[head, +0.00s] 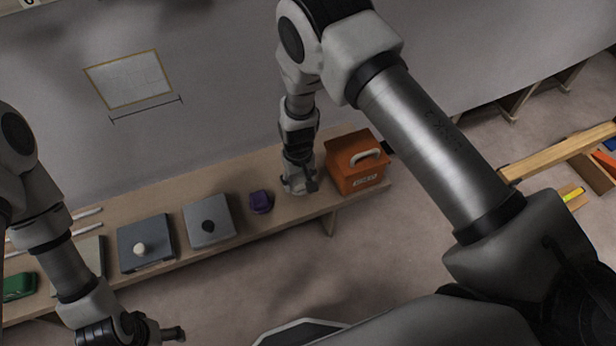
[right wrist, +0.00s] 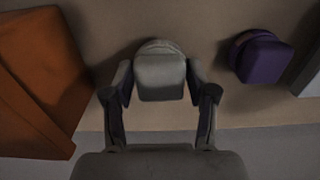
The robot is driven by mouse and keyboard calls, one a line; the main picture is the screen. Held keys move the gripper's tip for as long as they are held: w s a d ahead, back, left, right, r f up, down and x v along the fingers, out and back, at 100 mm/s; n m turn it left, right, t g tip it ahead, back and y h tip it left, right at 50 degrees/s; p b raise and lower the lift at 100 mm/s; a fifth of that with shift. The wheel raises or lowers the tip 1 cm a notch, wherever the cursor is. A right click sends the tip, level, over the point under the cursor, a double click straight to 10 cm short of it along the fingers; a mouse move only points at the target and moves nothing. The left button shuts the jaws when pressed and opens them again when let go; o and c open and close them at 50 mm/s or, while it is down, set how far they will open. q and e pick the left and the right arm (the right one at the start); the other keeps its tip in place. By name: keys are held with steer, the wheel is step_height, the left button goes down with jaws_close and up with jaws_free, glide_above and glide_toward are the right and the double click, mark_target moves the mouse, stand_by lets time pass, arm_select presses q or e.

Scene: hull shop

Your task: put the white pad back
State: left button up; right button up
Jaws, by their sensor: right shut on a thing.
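The white pad (right wrist: 160,80), a rounded pale block, is between the fingers of my right gripper (right wrist: 160,100) in the right wrist view. The gripper is shut on it, above or at the bench top; I cannot tell whether the pad touches the bench. In the head view my right gripper (head: 299,186) points down at the bench between a purple pad and an orange box, and mostly hides the white pad. My left gripper (head: 172,333) is at the bottom left, in front of the bench, away from the pad; its jaw state is unclear.
The purple pad (head: 261,202) stands left of my right gripper, and the orange box (head: 356,168) with a pale handle close on its right. Further left on the bench (head: 170,197) are a grey block with a dark spot (head: 209,222) and a dark block with a white knob (head: 145,257).

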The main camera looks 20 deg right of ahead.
step_height(320, 180, down, 2)
steer(key=shift+d+f, duration=0.1)
steer(key=shift+f, duration=0.1)
steer(key=shift+d+r, duration=0.1)
steer(key=shift+r, duration=0.1)
steer(key=shift+c, duration=1)
arm_select(q)
steer(key=shift+d+f, duration=0.3)
steer(key=shift+f, duration=0.5)
arm_select(e)
steer(key=shift+s, duration=0.15)
steer(key=shift+f, duration=0.1)
steer(key=o, duration=1.3)
